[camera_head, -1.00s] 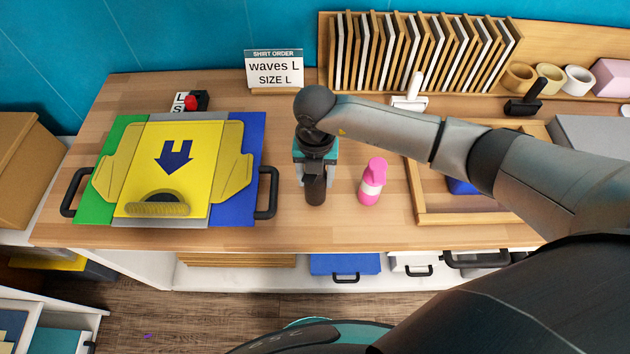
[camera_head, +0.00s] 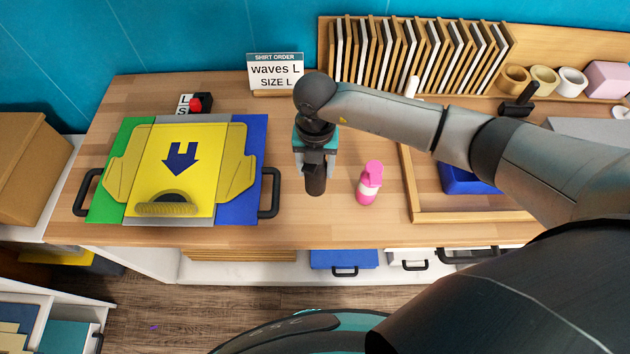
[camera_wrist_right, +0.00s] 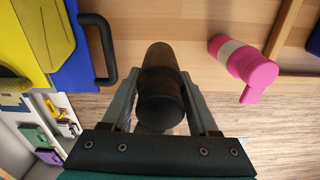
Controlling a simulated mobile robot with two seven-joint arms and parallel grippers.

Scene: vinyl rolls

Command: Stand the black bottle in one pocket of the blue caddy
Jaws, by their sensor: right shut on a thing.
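The black bottle (camera_head: 316,184) is upright in my right gripper (camera_head: 314,163), left of the pink bottle. In the right wrist view the black bottle (camera_wrist_right: 160,85) sits between the two fingers, which are shut on it. Whether its base touches the table cannot be told for sure. A blue box, seemingly the blue caddy (camera_head: 462,181), stands inside a wooden frame at the right. My right arm covers part of it, and its pockets are not clear. My left gripper is not in view.
A pink bottle with a pale band (camera_head: 369,184) stands just right of the black bottle. A wooden frame (camera_head: 408,185) surrounds the blue box. A yellow folding board (camera_head: 187,170) lies at the left. Bare table (camera_head: 340,226) shows in front of the bottles.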

